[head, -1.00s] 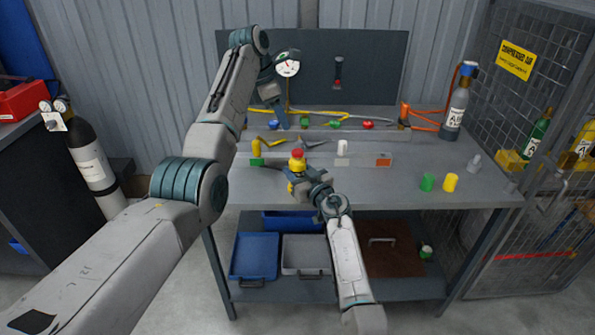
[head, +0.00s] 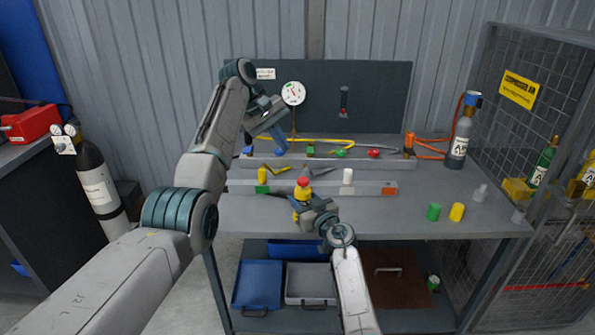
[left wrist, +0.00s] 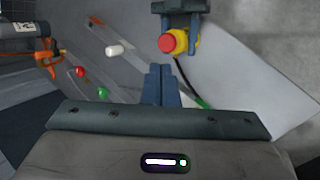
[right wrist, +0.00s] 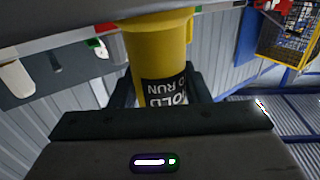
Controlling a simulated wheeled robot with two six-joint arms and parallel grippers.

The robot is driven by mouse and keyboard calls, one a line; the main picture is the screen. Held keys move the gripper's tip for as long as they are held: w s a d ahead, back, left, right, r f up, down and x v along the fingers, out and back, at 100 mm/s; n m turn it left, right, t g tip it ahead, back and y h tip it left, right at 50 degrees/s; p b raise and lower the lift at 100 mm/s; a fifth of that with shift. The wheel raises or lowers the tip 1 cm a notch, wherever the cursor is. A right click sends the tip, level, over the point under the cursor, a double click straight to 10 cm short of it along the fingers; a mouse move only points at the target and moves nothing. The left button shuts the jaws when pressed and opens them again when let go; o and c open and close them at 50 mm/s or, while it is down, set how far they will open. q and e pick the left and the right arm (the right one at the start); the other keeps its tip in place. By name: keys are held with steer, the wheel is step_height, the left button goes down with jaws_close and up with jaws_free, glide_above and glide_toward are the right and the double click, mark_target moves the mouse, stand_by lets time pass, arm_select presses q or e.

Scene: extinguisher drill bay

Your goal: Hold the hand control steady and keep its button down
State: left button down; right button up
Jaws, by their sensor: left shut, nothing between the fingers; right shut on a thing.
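The hand control (head: 299,195) is a yellow body with a red button (head: 303,182) on top. My right gripper (head: 304,207) is shut on it and holds it upright above the bench. In the right wrist view its yellow body (right wrist: 155,48) fills the space between the fingers, with a partly hidden label ending in "RUN". My left gripper (head: 281,147) is shut and empty, above and behind the control in the head view. In the left wrist view its closed fingertips (left wrist: 161,72) are apart from the red button (left wrist: 167,43), and nothing touches the button.
The workbench (head: 380,218) has low rails with coloured caps and hoses behind the control. Green (head: 433,211) and yellow (head: 457,211) cylinders stand to the right. The bench between is clear.

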arm_select(q)
steer(key=a+m+h, duration=0.1)
steer(key=m, duration=0.6)
steer(key=a+r+m+h, duration=0.1)
steer(key=m, duration=0.7)
steer(key=r+m, duration=0.1)
steer(key=m, duration=0.6)
steer(key=shift+a+r+m+h, duration=0.1)
steer(key=shift+a+m+h, duration=0.2)
steer(key=shift+a+h, duration=0.1)
glide_above(303, 181)
steer(key=a, duration=0.2)
step_height(303, 181, down, 7)
steer(key=f, duration=0.3)
steer(key=shift+w+d+f, duration=0.15)
steer(key=shift+w+d, duration=0.1)
steer(key=shift+w, duration=0.1)
steer(key=shift+f, duration=0.5)
